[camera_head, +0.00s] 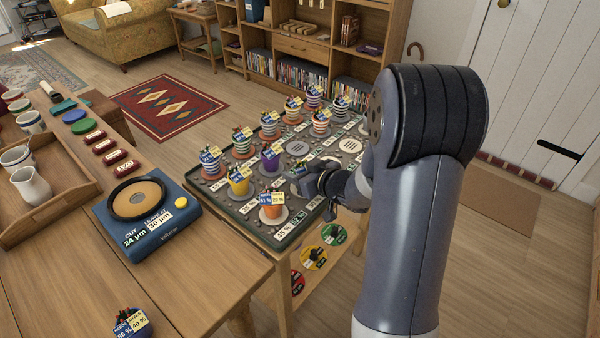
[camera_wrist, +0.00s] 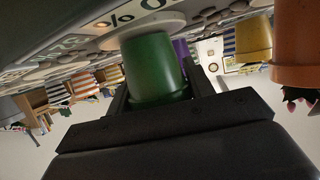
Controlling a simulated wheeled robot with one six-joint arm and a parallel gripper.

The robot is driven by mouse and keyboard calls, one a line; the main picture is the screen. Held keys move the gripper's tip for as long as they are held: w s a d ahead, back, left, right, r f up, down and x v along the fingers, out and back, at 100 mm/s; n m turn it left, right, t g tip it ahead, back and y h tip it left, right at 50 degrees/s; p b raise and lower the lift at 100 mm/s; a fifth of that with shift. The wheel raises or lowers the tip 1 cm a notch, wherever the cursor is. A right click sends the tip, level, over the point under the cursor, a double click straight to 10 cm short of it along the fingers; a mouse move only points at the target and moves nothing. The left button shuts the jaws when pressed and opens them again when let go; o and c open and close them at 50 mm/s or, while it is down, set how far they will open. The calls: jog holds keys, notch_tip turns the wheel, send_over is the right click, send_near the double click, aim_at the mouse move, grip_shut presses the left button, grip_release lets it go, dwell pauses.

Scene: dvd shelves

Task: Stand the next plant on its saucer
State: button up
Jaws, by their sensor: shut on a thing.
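My gripper (camera_head: 318,184) reaches over the front right of the plant tray (camera_head: 286,236). In the wrist view my gripper (camera_wrist: 156,92) is shut on a green pot (camera_wrist: 150,62), with a dark finger at each side. That view looks upside down, with the tray at the top. The pot's base is at a pale saucer (camera_wrist: 172,22); I cannot tell whether it touches. In the head view a labelled plant top (camera_head: 301,168) shows beside the gripper; its pot is mostly hidden.
Close by stand an orange pot (camera_head: 272,212), a yellow pot (camera_head: 239,187) and a purple pot (camera_head: 270,161). Several striped pots fill the back and left. An empty saucer (camera_head: 298,148) lies behind. A blue scale-like device (camera_head: 150,228) and another labelled plant (camera_head: 131,325) are on the wooden table.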

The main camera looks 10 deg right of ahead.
jog(key=shift+f, duration=0.15)
jog(key=o, duration=1.1)
jog(key=shift+s+d+r, duration=0.1)
jog(key=shift+s+r, duration=0.05)
jog(key=shift+r, duration=0.15)
jog(key=p+v, duration=0.2)
jog(key=v, duration=0.9)
jog(key=shift+s+r, duration=0.15)
jog(key=shift+s, duration=0.1)
